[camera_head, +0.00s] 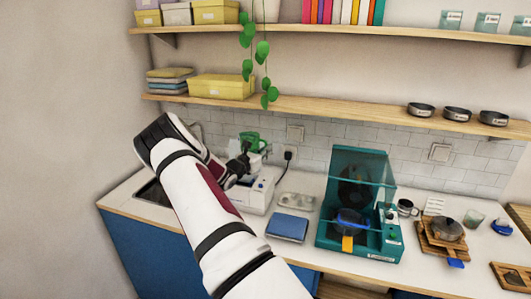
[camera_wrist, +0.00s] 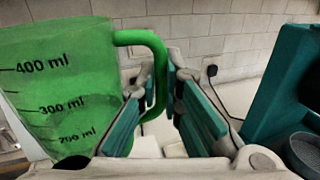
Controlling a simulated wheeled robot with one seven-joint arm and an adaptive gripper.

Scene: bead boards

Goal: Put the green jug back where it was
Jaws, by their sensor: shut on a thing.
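The green jug (camera_wrist: 55,85) fills the left of the wrist view, with printed marks such as 400 ml and 300 ml. My gripper (camera_wrist: 165,115) is shut on its handle (camera_wrist: 155,60), which lies between the two teal finger pads. In the head view the jug (camera_head: 250,141) is small and partly behind my gripper (camera_head: 243,158), over the white machine (camera_head: 252,193) near the sink. It looks roughly upright. I cannot tell whether its base touches anything.
The sink (camera_head: 152,192) is at the left. A blue scale-like box (camera_head: 288,227) and a teal machine with a raised clear lid (camera_head: 350,250) stand to the right. A wall socket with a plug (camera_head: 288,154) is behind. A shelf (camera_head: 300,106) with a hanging plant (camera_head: 262,50) is above.

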